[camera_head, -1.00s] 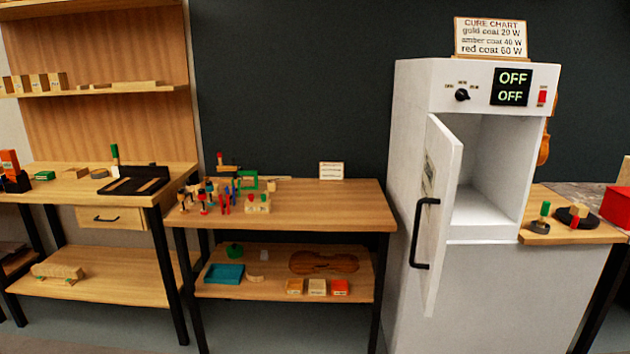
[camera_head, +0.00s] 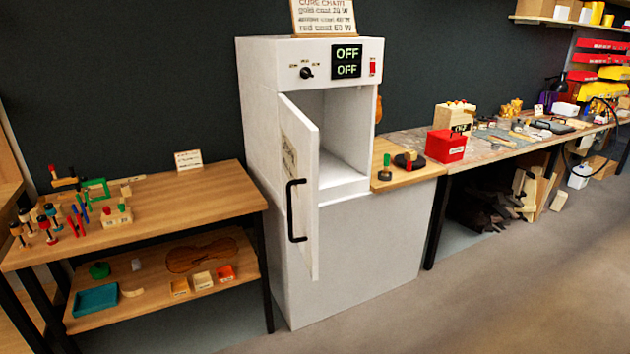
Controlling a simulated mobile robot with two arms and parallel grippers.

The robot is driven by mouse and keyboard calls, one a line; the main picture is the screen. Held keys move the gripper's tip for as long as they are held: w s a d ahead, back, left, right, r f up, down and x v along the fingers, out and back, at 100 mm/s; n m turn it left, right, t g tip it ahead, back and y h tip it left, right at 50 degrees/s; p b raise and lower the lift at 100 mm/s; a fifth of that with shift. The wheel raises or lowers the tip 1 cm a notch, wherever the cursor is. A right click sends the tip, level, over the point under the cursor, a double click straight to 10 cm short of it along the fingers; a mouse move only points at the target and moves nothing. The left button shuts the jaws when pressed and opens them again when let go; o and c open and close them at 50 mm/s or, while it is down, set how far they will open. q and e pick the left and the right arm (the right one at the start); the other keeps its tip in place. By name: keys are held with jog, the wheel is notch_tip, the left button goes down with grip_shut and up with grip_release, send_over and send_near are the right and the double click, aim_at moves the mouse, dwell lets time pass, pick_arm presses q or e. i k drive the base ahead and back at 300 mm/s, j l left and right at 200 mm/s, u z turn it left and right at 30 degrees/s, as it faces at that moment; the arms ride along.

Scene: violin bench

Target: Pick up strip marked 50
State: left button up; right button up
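I cannot make out a strip marked 50 in the head view. Small light wooden pieces lie on the workbench at the right (camera_head: 500,140), too small to read. A light wooden block holder (camera_head: 455,118) stands at that bench's back, with dark marks that I cannot read. Neither of my grippers is in view.
A white cabinet (camera_head: 262,110) stands in the middle, its door (camera_head: 302,190) open toward me and its displays reading OFF. A wooden table (camera_head: 190,205) with clamps is at left. A red box (camera_head: 446,146) sits on the right bench. The floor (camera_head: 480,290) at front right is clear.

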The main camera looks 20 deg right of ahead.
aim_at(518, 135)
jog(key=j+z, duration=0.65)
jog(key=i+l+z, duration=0.6)
jog(key=i, duration=0.3)
jog(key=i+l+z, duration=0.15)
jog(key=i+z, duration=0.15)
jog(key=i, duration=0.15)
jog(key=i+z, duration=0.3)
jog(key=i, duration=0.95)
jog(key=i+l+u, duration=0.1)
jog(key=i, duration=0.65)
jog(key=i+l, duration=0.1)
jog(key=i, duration=0.65)
jog(key=i+j+z, duration=0.1)
jog(key=i+z, duration=0.2)
jog(key=i, duration=0.7)
